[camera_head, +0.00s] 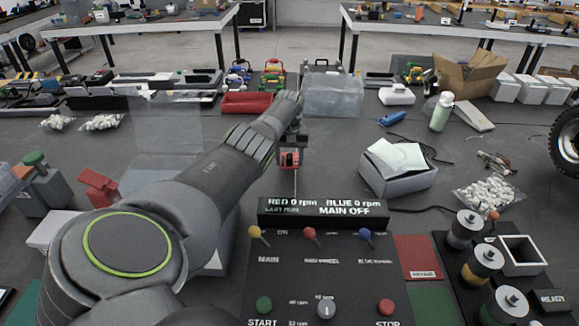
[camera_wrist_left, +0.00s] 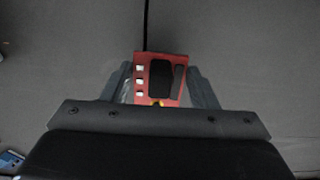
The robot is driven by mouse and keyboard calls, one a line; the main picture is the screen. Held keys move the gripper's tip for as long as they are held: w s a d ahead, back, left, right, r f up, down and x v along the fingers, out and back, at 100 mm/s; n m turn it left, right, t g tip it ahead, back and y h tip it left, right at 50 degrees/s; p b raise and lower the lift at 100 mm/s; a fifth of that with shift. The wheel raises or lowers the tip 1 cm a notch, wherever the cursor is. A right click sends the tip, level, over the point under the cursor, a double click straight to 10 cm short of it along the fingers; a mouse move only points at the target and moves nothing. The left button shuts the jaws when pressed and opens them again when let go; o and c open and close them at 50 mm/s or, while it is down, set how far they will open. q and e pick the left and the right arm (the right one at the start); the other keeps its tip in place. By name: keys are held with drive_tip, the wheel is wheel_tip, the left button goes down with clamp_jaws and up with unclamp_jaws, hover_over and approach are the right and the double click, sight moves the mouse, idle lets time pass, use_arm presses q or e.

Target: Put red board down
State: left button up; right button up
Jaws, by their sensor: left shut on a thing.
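My left arm reaches forward from the left in the head view. Its gripper (camera_head: 290,155) points down and is shut on the red board (camera_head: 289,161), above the grey surface. In the left wrist view, the red board (camera_wrist_left: 160,78) sits between the two fingers of the left gripper (camera_wrist_left: 160,88). It has dark rectangular parts and several light squares along its left edge. A thin dark line, perhaps a cable, runs from its top. My right gripper is not in view.
A black control panel (camera_head: 290,270) with levers and buttons stands in front, with a red pad (camera_head: 415,257) at its right. A grey box (camera_head: 398,182) with paper lies to the right. A red tray (camera_head: 246,103) and a clear bin (camera_head: 332,95) lie beyond the gripper.

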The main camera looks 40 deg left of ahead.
sight(289, 165)
use_arm(q)
drive_tip(key=shift+f+b, duration=0.6)
drive_tip(key=shift+f, duration=0.75)
drive_tip(key=shift+f, duration=0.2)
drive_tip(key=o, duration=1)
drive_tip(key=shift+o, duration=0.2)
drive_tip(key=shift+r, duration=0.15)
